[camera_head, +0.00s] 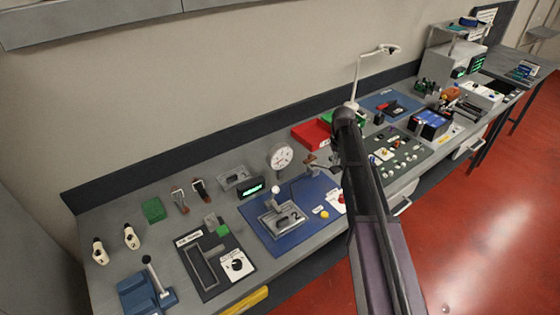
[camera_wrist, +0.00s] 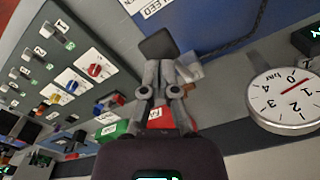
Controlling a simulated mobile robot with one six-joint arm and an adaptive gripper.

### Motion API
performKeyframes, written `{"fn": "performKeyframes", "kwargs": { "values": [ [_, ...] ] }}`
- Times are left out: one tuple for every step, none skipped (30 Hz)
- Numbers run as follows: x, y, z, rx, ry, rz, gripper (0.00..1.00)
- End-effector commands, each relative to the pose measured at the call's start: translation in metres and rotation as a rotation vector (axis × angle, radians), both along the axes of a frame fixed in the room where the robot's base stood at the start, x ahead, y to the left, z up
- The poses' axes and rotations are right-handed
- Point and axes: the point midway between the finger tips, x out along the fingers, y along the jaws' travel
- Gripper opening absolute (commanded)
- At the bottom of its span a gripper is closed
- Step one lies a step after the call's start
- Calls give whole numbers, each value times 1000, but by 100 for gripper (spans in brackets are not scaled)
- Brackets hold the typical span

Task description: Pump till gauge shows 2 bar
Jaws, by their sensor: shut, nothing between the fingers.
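The round white gauge (camera_head: 280,156) stands at the back of the bench, left of my arm. In the wrist view its dial (camera_wrist: 289,98) is at the right edge, numbered in the low single digits. In the head view my arm mostly hides the gripper. I cannot surely pick out a pump handle.
A blue mat (camera_head: 260,235) holds a lever gate with a white knob (camera_head: 275,189). A blue box with an upright lever (camera_head: 147,290) stands at the far left. A red bin (camera_head: 310,133) and a knob panel (camera_head: 410,155) lie near my arm. A lamp (camera_head: 375,50) rises behind.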

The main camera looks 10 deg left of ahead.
Motion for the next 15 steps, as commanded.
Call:
{"fn": "performKeyframes", "kwargs": {
  "values": [
    [0,0,-3,0,0,0,0],
    [0,0,-4,0,0,0,0],
    [0,0,-6,0,0,0,0],
    [-1,-1,-6,0,0,0,0],
    [-1,-1,-8,0,0,0,0],
    [-1,-1,-9,0,0,0,0],
    [-1,-1,-10,0,0,0,0],
    [-1,-1,-11,0,0,0,0],
    [-1,-1,-12,0,0,0,0],
    [-1,-1,-13,0,0,0,0],
    [-1,-1,-14,0,0,0,0],
    [-1,-1,-15,0,0,0,0],
    [-1,-1,-16,0,0,0,0],
    [-1,-1,-17,0,0,0,0],
    [-2,-1,-18,0,0,0,0]
  ]
}}
